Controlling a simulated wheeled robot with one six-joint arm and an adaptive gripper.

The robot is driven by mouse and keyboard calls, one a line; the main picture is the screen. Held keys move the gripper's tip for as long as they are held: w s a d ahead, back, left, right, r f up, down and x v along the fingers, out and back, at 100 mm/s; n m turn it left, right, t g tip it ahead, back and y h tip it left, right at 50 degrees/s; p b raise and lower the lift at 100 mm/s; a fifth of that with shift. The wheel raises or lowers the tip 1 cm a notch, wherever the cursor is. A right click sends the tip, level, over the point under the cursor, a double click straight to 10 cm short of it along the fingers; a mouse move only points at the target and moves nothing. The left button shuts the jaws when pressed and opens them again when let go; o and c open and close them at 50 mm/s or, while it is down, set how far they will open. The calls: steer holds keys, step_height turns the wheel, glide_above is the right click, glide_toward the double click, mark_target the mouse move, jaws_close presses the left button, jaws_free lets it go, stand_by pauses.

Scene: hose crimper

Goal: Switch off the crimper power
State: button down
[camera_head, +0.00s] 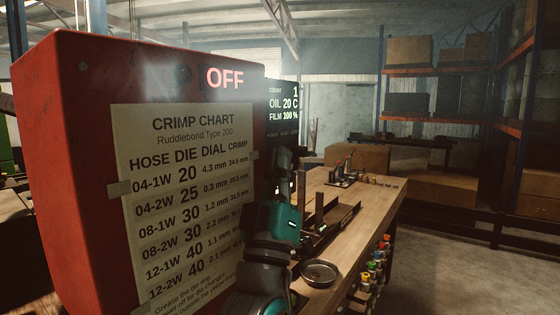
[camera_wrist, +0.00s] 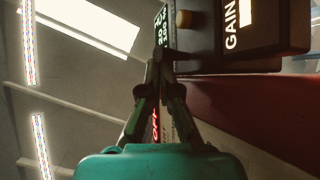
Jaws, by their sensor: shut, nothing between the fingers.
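The red crimper (camera_head: 60,150) fills the left of the head view. Lit letters reading OFF (camera_head: 225,78) show near its top; in the wrist view red letters (camera_wrist: 156,125) show between my fingers. A dark display (camera_head: 283,104) beside it reads count 1, oil 20 C, film 100 %. I cannot clearly make out a power switch.
A crimp chart (camera_head: 180,190) is taped to the crimper's face. A wooden bench (camera_head: 375,200) runs back to the right, with a round metal dish (camera_head: 319,272) near its front. Shelves with boxes (camera_head: 409,50) stand behind. The floor (camera_head: 450,270) at right is clear.

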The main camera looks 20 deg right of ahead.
steer(key=v, duration=1.2)
steer(key=shift+f, duration=0.1)
stand_by(0.4)
step_height(320, 180, down, 20)
steer(key=n+y, duration=0.7)
steer(key=y, duration=0.4)
steer(key=s+d+f+g+y, duration=0.1)
steer(key=s+f+g+y, duration=0.1)
steer(key=s+f, duration=0.35)
steer(key=s+d+f+g+y, duration=0.1)
steer(key=s+f+y, duration=0.1)
steer(key=f, duration=0.6)
steer(key=s+d+f+m+g, duration=0.1)
steer(key=s+f+m+g, duration=0.1)
steer(key=s, duration=0.7)
steer(key=s+d+f+m+g, duration=0.1)
steer(key=s+f+m+g, duration=0.1)
steer(key=s+f, duration=0.3)
steer(key=s+d+f+m+g, duration=0.2)
steer(key=s+f, duration=0.2)
steer(key=s, duration=1)
steer(key=shift+m+h, duration=0.3)
steer(key=shift+m, duration=0.1)
